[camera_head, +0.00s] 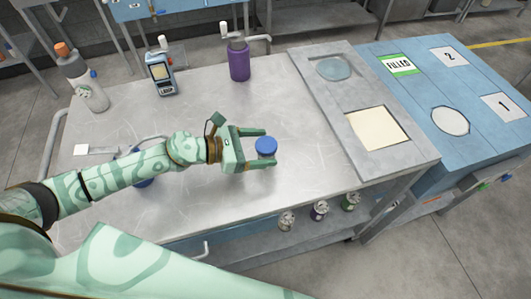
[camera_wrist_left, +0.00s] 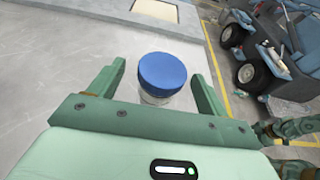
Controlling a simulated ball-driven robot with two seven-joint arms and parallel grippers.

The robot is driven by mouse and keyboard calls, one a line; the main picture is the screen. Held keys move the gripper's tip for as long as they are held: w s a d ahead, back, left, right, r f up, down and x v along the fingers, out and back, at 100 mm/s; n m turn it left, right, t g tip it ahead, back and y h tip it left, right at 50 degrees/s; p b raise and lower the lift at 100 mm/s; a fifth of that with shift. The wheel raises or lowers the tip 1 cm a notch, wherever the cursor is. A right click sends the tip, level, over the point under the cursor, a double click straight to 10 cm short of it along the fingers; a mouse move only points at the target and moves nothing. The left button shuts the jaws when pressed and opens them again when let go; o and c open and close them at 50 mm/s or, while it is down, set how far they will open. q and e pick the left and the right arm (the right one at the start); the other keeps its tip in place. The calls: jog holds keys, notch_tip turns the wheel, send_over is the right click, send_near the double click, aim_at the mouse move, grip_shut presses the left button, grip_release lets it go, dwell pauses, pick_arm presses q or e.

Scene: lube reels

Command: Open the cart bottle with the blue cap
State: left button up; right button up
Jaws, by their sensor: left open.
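A bottle with a round blue cap (camera_head: 265,146) stands on the steel cart top (camera_head: 215,195). In the left wrist view the blue cap (camera_wrist_left: 162,73) sits on a pale bottle body (camera_wrist_left: 157,98), mostly hidden beneath it. My left gripper (camera_head: 265,149) is open, with one finger on each side of the bottle. In the wrist view gaps show between the cap and both fingers, so it is not gripped. The cap lies between the fingers, near their tips. My right gripper is not identifiable in either view.
A white bottle with an orange cap (camera_head: 81,78), a handheld device (camera_head: 160,72) and a purple bottle (camera_head: 239,60) stand at the back. A blue object (camera_head: 142,183) is partly hidden by my left arm. A raised grey panel (camera_head: 345,105) borders the right.

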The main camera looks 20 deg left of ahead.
aim_at(273, 144)
pick_arm(q)
jog(key=x, duration=0.3)
jog(key=shift+w+d, duration=0.15)
jog(key=shift+d, duration=0.1)
jog(key=shift+r, duration=0.1)
jog(key=c, duration=1.1)
jog(key=shift+r+p, duration=0.4)
jog(key=shift+r, duration=0.2)
jog(key=r+p, duration=0.2)
jog(key=r, duration=0.1)
jog(key=shift+s+r, duration=0.1)
jog(key=shift+s, duration=0.2)
jog(key=s+d+r+p, duration=0.3)
jog(key=s+r+p, duration=0.5)
jog(key=s+p, duration=0.4)
jog(key=shift+s+d+r, duration=0.15)
jog(key=shift+s+r, duration=0.15)
jog(key=shift+s, duration=0.3)
